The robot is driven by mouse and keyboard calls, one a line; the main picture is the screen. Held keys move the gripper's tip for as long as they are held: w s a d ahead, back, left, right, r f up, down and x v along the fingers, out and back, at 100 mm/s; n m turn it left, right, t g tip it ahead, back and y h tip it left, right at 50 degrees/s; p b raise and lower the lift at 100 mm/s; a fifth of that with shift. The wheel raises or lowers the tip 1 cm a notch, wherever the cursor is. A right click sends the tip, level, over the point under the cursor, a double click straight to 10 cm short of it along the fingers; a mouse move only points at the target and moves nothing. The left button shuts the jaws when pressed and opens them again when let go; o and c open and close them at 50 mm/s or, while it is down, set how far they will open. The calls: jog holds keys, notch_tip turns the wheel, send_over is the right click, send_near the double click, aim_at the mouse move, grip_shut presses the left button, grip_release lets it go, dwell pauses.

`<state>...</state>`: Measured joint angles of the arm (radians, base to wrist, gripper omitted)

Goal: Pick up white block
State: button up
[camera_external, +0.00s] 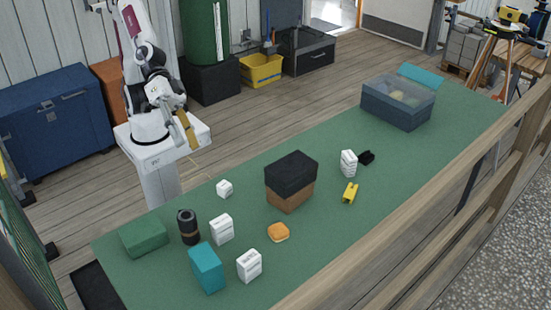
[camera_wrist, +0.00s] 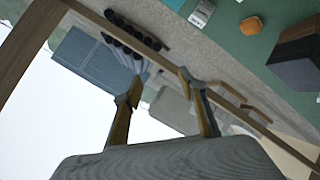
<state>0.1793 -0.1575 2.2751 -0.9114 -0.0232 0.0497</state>
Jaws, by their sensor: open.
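Several white blocks with faint markings stand on the green table: a small white cube (camera_external: 224,188) near the side facing my base, a white block (camera_external: 221,229) beside the dark cylinder, another white block (camera_external: 249,265) toward the front, and one more (camera_external: 348,163) right of the stacked box. A white block (camera_wrist: 201,14) also shows at the top of the wrist view; I cannot tell which one it is. My gripper (camera_external: 187,132) is beside my base, off the table and away from all the blocks. In the wrist view my gripper (camera_wrist: 158,88) is open and empty.
The green table (camera_external: 330,235) also holds a dark cylinder (camera_external: 188,226), green box (camera_external: 144,236), teal box (camera_external: 206,267), orange piece (camera_external: 278,232), black-over-brown box (camera_external: 290,180), yellow piece (camera_external: 350,193), small black piece (camera_external: 366,157) and lidded bin (camera_external: 398,103). A wooden rail (camera_external: 420,228) runs along the front.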

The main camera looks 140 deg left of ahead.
jog(key=w+a+f+n+y, duration=0.4)
jog(key=w+f+n, duration=0.1)
jog(key=w, duration=0.1)
jog(key=n+g+y, duration=1)
jog(key=g, duration=0.3)
send_over(219, 187)
jog(key=d, duration=0.3)
notch_tip(219, 187, down, 20)
jog(key=shift+w+a+r, duration=0.15)
jog(key=shift+w+a, duration=0.05)
jog(key=shift+a, duration=0.05)
jog(key=shift+f, duration=3.55)
jog(key=shift+x, duration=2.5)
jog(key=shift+r, duration=0.1)
jog(key=shift+c, duration=0.3)
